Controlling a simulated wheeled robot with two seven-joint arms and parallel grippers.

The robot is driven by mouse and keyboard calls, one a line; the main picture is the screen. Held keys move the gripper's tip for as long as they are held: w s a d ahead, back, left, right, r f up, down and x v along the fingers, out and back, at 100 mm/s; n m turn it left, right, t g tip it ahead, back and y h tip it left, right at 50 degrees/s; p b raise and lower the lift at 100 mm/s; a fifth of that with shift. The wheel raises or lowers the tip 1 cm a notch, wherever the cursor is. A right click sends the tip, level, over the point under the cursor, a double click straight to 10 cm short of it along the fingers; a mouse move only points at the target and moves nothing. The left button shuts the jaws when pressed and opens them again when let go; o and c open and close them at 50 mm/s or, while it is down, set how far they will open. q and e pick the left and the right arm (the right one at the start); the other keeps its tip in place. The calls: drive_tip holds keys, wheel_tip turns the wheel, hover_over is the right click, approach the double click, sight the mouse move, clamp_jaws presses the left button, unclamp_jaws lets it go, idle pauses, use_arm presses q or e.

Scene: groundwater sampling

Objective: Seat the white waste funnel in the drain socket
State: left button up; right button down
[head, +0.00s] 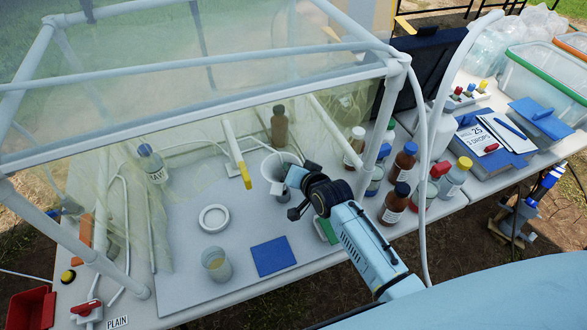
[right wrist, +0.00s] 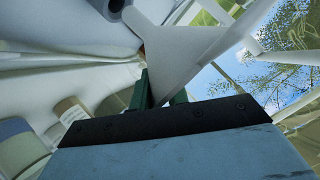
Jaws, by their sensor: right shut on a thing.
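The white funnel (head: 272,165) is in the air over the board, wide mouth up in the head view. My right gripper (head: 288,184) is shut on it from the right; the funnel (right wrist: 178,48) also shows between the green fingers (right wrist: 162,92) in the right wrist view. A white ring (head: 201,219), which looks like the drain socket, lies flat on the board to the lower left of the funnel, apart from it. The funnel's lower end is partly hidden by the gripper. My left gripper is not in view.
A clear-framed enclosure (head: 195,115) stands over the back. A beaker (head: 216,267) and a blue mat (head: 273,256) are in front of the ring. A wash bottle (head: 152,163) stands left, a brown bottle (head: 279,128) behind the funnel. Several capped bottles (head: 403,165) crowd the right.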

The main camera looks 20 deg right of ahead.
drive_tip(key=shift+r, duration=0.1)
drive_tip(key=shift+f+b, duration=1.1)
drive_tip(key=shift+f, duration=1)
drive_tip(key=c, duration=1.3)
unclamp_jaws()
drive_tip(key=p+v, duration=0.2)
drive_tip(key=v, duration=1.1)
drive_tip(key=shift+s+p, duration=0.2)
drive_tip(key=shift+p, duration=0.15)
drive_tip(key=shift+s+a, duration=0.1)
